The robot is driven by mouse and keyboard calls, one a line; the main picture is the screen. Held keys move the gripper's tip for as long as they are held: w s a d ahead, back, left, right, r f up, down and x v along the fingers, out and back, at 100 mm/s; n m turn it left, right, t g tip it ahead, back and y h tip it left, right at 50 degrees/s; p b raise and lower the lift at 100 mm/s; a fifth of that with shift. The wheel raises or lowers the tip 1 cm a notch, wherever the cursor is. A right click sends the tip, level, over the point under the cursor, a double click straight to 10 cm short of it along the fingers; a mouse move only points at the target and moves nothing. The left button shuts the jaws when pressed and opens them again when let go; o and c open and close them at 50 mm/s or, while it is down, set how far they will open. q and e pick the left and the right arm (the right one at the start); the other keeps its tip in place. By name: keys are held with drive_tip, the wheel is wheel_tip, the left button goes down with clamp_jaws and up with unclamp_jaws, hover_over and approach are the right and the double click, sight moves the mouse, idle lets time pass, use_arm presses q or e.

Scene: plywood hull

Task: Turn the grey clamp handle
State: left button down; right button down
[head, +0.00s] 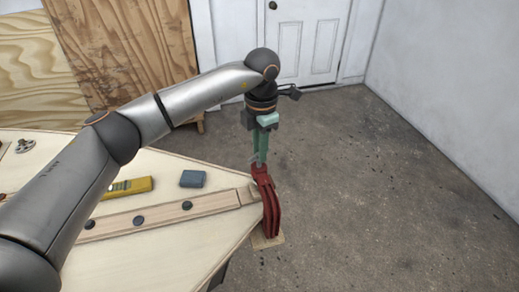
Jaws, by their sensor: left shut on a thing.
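A red clamp (269,208) sits at the right corner of the plywood hull (215,236), at the end of a long wooden strip (150,214). My left gripper (260,160) points down from above at the top of the clamp. Its green fingers are shut on the grey clamp handle, which is mostly hidden between and behind them. How far the handle is turned cannot be told. My right gripper is not in view.
A yellow tool (130,187) and a blue-grey block (192,179) lie on the panel left of the clamp. Several dark round knobs lie along the strip. Plywood sheets (125,50) lean at the back left. The concrete floor on the right is clear.

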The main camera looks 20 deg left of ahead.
use_arm(q)
drive_tip(key=m, duration=0.6)
drive_tip(key=shift+d+b, duration=0.1)
drive_tip(key=shift+b, duration=0.3)
drive_tip(key=m, duration=0.5)
drive_tip(key=shift+s+m, duration=0.1)
drive_tip(key=shift+m, duration=0.3)
drive_tip(key=m+b, duration=0.1)
drive_tip(key=m, duration=0.5)
drive_tip(key=shift+s, duration=0.1)
drive_tip(key=m, duration=0.6)
drive_tip(key=shift+m, duration=0.4)
drive_tip(key=shift+r, duration=0.1)
drive_tip(key=c, duration=1)
unclamp_jaws()
drive_tip(key=shift+s, duration=0.1)
drive_tip(key=shift+o, duration=1.2)
